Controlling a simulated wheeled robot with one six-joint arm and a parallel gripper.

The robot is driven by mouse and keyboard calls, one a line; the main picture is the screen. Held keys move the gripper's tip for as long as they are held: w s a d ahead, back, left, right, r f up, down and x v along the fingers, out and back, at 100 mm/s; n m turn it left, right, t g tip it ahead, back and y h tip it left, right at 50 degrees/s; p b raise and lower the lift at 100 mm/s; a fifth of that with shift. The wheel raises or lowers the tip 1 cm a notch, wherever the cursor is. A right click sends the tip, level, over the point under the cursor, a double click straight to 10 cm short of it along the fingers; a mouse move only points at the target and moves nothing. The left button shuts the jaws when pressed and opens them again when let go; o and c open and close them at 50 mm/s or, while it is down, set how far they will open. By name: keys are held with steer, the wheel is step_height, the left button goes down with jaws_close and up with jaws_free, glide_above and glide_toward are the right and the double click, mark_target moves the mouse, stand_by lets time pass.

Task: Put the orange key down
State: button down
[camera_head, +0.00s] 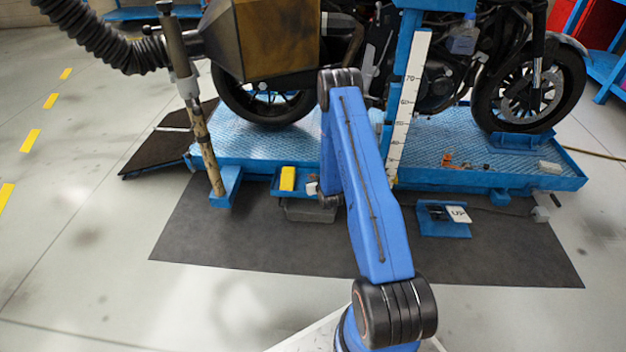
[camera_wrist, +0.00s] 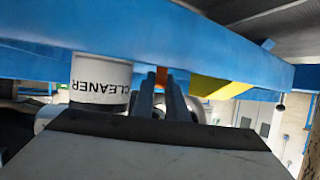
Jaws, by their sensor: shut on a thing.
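My gripper (camera_wrist: 160,88) shows in the wrist view as two dark fingers close together. A small patch of orange, the orange key (camera_wrist: 162,76), shows between the fingertips, and the gripper is shut on it. Most of the key is hidden by the fingers. A blue beam or tray edge (camera_wrist: 120,38) runs just beyond the fingertips; I cannot tell whether the key touches it.
A white can marked CLEANER (camera_wrist: 100,82) is just left of the fingers, and a yellow thing (camera_wrist: 218,88) is to the right. The head view shows a blue lift platform (camera_head: 260,150) under a motorcycle, a yellow box (camera_head: 288,178) and a small blue tray (camera_head: 445,229).

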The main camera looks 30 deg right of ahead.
steer(key=shift+f, duration=0.35)
steer(key=shift+f, duration=0.6)
steer(key=c, duration=2)
jaws_free()
steer(key=shift+c, duration=0.2)
steer(key=shift+r, duration=0.15)
